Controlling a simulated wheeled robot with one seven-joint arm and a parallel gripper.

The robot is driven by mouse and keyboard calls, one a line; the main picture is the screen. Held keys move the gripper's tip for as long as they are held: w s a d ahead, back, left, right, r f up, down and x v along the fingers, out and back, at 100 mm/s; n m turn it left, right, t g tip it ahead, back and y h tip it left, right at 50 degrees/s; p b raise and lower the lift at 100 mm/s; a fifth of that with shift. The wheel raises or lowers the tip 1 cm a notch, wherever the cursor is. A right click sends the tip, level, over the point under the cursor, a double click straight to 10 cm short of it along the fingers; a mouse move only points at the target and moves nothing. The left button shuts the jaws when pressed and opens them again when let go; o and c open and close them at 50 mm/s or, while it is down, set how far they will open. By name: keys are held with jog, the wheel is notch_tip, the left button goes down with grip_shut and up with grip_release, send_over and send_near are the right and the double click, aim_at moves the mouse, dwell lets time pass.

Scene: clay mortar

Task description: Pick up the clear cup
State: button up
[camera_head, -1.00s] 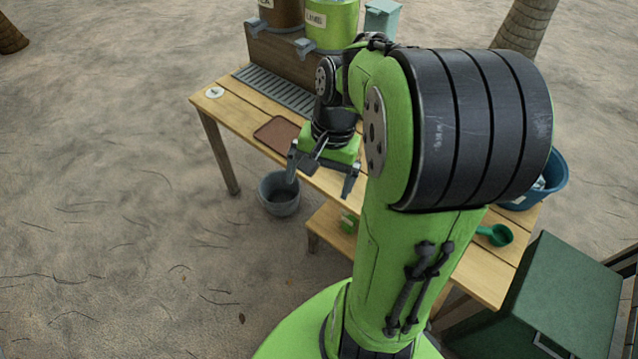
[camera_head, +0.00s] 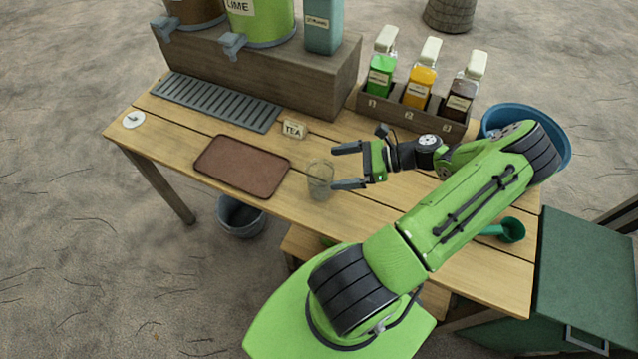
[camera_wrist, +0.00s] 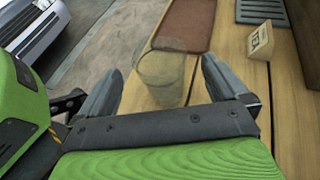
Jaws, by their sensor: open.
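The clear cup (camera_head: 320,180) stands upright on the wooden table, just right of the brown tray. It also shows in the wrist view (camera_wrist: 162,76), ahead of my gripper and between the lines of its two fingers. My gripper (camera_head: 347,166) is open and points left at the cup, low over the table. In the wrist view my gripper (camera_wrist: 160,88) has its fingers apart with nothing held. The cup is see-through, so I cannot tell from these views whether the fingertips reach beside it.
The brown tray (camera_head: 242,166) lies left of the cup. A TEA sign (camera_head: 294,129) stands behind it. A rack of bottles (camera_head: 412,112) stands at the back right, and a wooden block with dispensers (camera_head: 262,72) at the back left. A green scoop (camera_head: 508,230) lies at the right.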

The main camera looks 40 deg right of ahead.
aim_at(308, 173)
jog(key=b+x, duration=0.1)
jog(key=x, duration=0.6)
jog(key=shift+w+a+f, duration=0.1)
jog(key=shift+w+a, duration=0.1)
jog(key=shift+a, duration=0.1)
jog(key=c, duration=1.3)
